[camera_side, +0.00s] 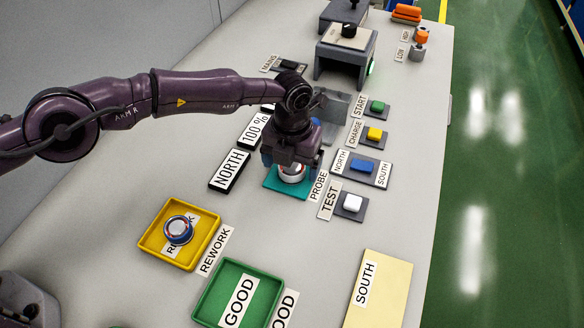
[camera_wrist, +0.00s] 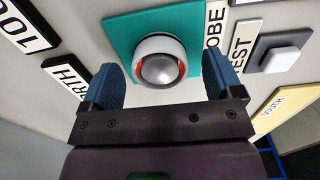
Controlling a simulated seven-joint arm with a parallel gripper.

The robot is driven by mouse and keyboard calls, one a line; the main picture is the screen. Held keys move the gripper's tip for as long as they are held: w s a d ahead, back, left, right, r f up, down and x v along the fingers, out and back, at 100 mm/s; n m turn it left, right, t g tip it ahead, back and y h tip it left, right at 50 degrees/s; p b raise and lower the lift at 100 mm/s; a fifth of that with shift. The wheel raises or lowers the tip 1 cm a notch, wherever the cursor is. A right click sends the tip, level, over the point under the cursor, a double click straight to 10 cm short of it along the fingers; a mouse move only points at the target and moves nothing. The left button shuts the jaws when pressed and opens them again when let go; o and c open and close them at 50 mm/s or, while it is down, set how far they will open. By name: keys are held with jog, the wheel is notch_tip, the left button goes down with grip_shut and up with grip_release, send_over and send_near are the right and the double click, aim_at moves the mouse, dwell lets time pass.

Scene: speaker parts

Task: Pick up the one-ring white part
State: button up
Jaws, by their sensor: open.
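The white part (camera_side: 291,178) is a round piece with a silver dome, sitting on the teal pad (camera_side: 272,185) by the PROBE label. In the wrist view the white part (camera_wrist: 160,60) shows an orange-red ring around its dome. My gripper (camera_side: 291,168) is just above it, pointing down, and hides some of it in the side view. In the wrist view my gripper's blue fingers (camera_wrist: 162,78) are open, one to each side of the part, with gaps between. I cannot tell how far the fingertips are above the pad.
A blue-sided round part (camera_side: 178,230) lies in the yellow REWORK tray (camera_side: 152,243). The green GOOD tray (camera_side: 207,302) shows no part. The TEST button (camera_side: 352,203) and the blue NORTH/SOUTH switch (camera_side: 362,166) stand right of the pad. A grey bracket (camera_side: 331,105) stands behind my gripper.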

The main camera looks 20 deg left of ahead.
jog(key=shift+f, duration=0.55)
jog(key=c, duration=1.3)
jog(key=shift+r, duration=0.15)
